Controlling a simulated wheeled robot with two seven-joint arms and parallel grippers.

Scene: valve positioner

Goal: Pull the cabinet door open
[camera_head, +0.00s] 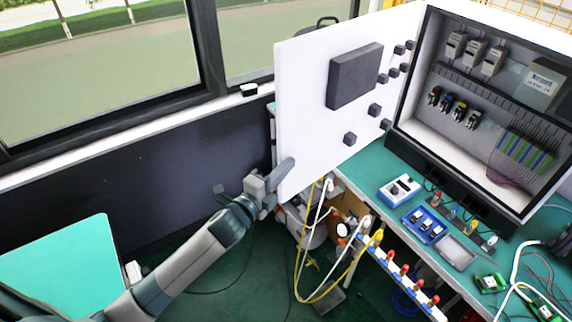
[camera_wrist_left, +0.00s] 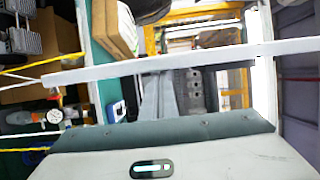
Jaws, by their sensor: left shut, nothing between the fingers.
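The white cabinet door (camera_head: 305,75) stands swung wide open to the left of the electrical cabinet (camera_head: 440,150), showing its inside with breakers and wiring. A dark rectangular box and several small dark knobs are on the door face. My left gripper (camera_head: 272,185) is at the door's lower left corner, with a finger against or just in front of the white face; contact cannot be told. It is shut with nothing held. In the left wrist view, the door's edge (camera_wrist_left: 190,60) crosses the picture as a pale bar just beyond my gripper. My right gripper is not in view.
A teal bench (camera_head: 370,165) carries the cabinet, a blue-and-white device (camera_head: 399,189) and a blue tray (camera_head: 423,224). Yellow and white cables (camera_head: 320,245) hang below the door. A teal table (camera_head: 60,270) stands at lower left. Windows and a dark wall lie behind.

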